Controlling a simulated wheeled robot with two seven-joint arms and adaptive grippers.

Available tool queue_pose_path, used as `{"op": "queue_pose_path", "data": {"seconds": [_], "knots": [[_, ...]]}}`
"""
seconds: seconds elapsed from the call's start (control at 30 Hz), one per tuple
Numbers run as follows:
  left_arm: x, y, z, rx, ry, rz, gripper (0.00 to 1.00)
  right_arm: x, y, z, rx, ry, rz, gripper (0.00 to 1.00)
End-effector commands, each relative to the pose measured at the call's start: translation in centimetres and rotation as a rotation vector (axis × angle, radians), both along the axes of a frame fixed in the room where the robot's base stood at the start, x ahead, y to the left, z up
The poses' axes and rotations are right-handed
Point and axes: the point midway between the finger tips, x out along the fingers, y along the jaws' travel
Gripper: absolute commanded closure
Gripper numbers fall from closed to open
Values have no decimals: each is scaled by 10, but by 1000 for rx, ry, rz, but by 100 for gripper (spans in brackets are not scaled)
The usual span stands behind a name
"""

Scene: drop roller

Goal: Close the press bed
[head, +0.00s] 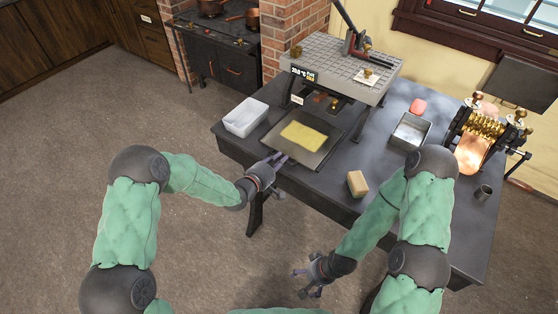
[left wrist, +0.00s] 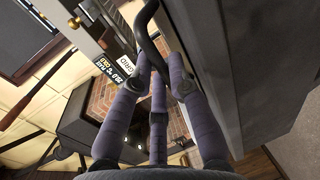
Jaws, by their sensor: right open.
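The press (head: 345,68) has a grey gridded top, a lever and a small display, and stands on the dark table. Its flat dark bed (head: 277,141) is pulled out toward me with a yellow sheet (head: 303,134) lying on it. My left gripper (head: 280,160) is at the bed's front left edge. In the left wrist view its fingers (left wrist: 158,65) reach toward a dark curved bar (left wrist: 150,25); I cannot tell whether they grip it. My right gripper (head: 306,281) is open and empty, low in front of the table.
A white tub (head: 245,117) stands left of the bed. A tan block (head: 357,183) lies right of it. The floor at left is clear.

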Motion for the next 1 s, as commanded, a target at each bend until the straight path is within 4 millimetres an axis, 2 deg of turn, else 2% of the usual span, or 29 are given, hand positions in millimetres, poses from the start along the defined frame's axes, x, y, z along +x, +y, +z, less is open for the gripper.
{"op": "queue_pose_path", "data": {"seconds": [0.17, 0.4, 0.5, 0.77, 0.8, 0.83, 1.0], "knots": [[1, -1, -1, 1, 1, 0, 100, 0, 0, -1, 0, 0, 0, 11], [28, -21, -2, 1, -3, -3, 100, 0, 0, -10, 0, 0, 0, 11], [34, -25, -1, 1, 1, 0, 100, 0, 0, -10, 0, 0, 0, 11], [34, -24, -1, 1, 2, 1, 100, 0, 0, -10, 0, 0, 0, 11], [34, -24, -1, 1, 2, 1, 74, 0, 0, -10, 0, 0, 0, 11], [34, -24, -1, 1, 2, 1, 72, 0, 0, -10, 0, 0, 0, 11], [34, -24, -1, 0, 1, 0, 72, 0, 0, -10, 0, 0, 0, 11]]}}
